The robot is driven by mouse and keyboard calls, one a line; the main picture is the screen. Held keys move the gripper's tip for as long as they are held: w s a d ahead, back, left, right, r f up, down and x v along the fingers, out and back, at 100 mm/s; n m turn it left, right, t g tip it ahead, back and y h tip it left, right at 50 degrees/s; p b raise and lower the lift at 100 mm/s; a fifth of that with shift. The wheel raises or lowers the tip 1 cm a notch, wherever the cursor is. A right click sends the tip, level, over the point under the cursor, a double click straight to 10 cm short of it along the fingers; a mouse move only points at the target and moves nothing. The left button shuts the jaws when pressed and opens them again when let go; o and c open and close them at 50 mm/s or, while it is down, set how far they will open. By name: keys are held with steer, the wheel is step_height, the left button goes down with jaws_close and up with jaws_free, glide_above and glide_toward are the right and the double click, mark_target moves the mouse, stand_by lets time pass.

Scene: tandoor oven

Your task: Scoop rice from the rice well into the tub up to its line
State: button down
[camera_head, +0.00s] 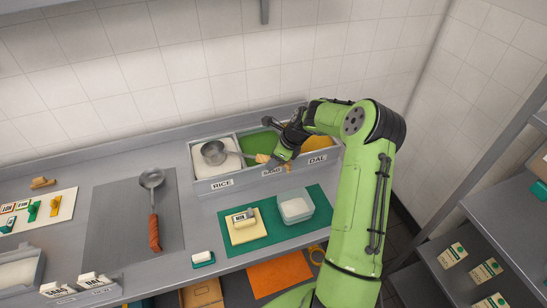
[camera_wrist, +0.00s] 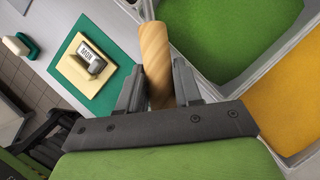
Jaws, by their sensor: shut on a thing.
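The rice well (camera_head: 200,172) is the left of three wells in a grey counter unit and holds white rice. My gripper (camera_head: 272,160) is shut on the wooden handle of a steel scoop (camera_head: 214,152); the handle (camera_wrist: 155,55) stands between the fingers in the wrist view. The scoop's round cup is over the rice well; I cannot tell whether it touches the rice. The cup looks grey inside, with no rice clearly visible. The tub (camera_head: 296,207), pale and squarish, stands on the green mat in front of the wells. Its line is not legible.
The green saag well (camera_head: 258,142) and yellow dal well (camera_head: 318,145) adjoin on the right. A yellow board (camera_head: 246,234) with a small labelled device lies left of the tub. A ladle with an orange handle (camera_head: 153,230) lies on a grey mat at left. Shelves (camera_head: 500,225) stand at right.

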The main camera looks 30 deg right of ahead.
steer(key=shift+w+a+r+g+h+p, duration=0.2)
steer(key=shift+r+p, duration=0.25)
steer(key=shift+p, duration=0.15)
steer(key=shift+w+a+r+g+h+p, duration=0.1)
steer(key=shift+r+g+h+p, duration=0.1)
steer(key=shift+r+p, duration=0.3)
steer(key=shift+f, duration=0.1)
steer(key=shift+f, duration=0.1)
steer(key=shift+s+d+f+b, duration=0.15)
steer(key=shift+d+f+b, duration=0.05)
steer(key=shift+f+b, duration=0.35)
steer(key=shift+s+d+f+t+y+b, duration=0.15)
steer(key=shift+f+t+y+b, duration=0.15)
steer(key=shift+f+b, duration=0.25)
step_height(320, 180, up, 4)
steer(key=p, duration=0.4)
steer(key=shift+r, duration=0.1)
step_height(320, 180, up, 2)
steer(key=shift+r+p, duration=0.1)
steer(key=shift+p, duration=0.55)
steer(key=shift+r, duration=0.6)
